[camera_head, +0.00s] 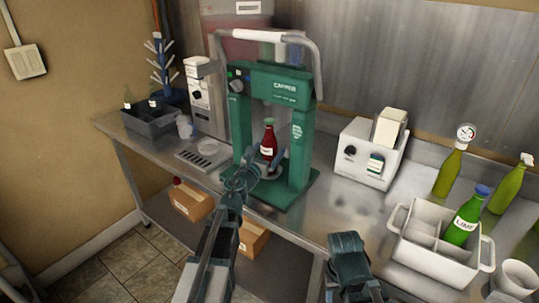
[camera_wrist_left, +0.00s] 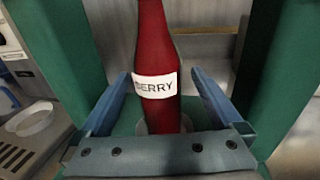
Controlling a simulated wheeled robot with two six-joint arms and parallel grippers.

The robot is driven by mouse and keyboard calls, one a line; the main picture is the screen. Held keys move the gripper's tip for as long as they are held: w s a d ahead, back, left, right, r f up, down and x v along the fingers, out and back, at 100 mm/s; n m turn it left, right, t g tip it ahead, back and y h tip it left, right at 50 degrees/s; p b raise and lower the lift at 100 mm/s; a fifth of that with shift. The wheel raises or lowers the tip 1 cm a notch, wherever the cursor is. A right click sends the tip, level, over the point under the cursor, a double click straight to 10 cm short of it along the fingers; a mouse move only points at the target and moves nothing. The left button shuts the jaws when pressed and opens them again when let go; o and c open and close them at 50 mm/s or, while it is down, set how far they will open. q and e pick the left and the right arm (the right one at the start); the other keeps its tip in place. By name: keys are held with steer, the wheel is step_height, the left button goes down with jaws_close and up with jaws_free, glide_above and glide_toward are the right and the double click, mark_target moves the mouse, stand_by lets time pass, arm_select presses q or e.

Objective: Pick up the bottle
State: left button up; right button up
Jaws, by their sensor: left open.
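A red bottle (camera_head: 268,141) with a white label stands upright in the green capper (camera_head: 304,140), between its two posts. In the left wrist view the bottle (camera_wrist_left: 158,45) shows its label reading "BERRY"; its top is cut off by the frame. My left gripper (camera_head: 260,165) is open in front of the capper. In the left wrist view its two blue fingers (camera_wrist_left: 161,84) are on either side of the bottle, with visible gaps. My right gripper (camera_head: 348,262) is low at the front; its jaws cannot be made out.
A white divided crate (camera_head: 440,262) at the right holds a green LIME bottle (camera_head: 463,222). Other green bottles (camera_head: 449,175) stand behind it. A white machine (camera_head: 368,160) is right of the capper. A dark crate (camera_head: 152,133) stands at the left. The counter's middle right is clear.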

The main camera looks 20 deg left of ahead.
arm_select(q)
steer(key=w, duration=0.5)
steer(key=shift+d, duration=0.2)
jaws_close()
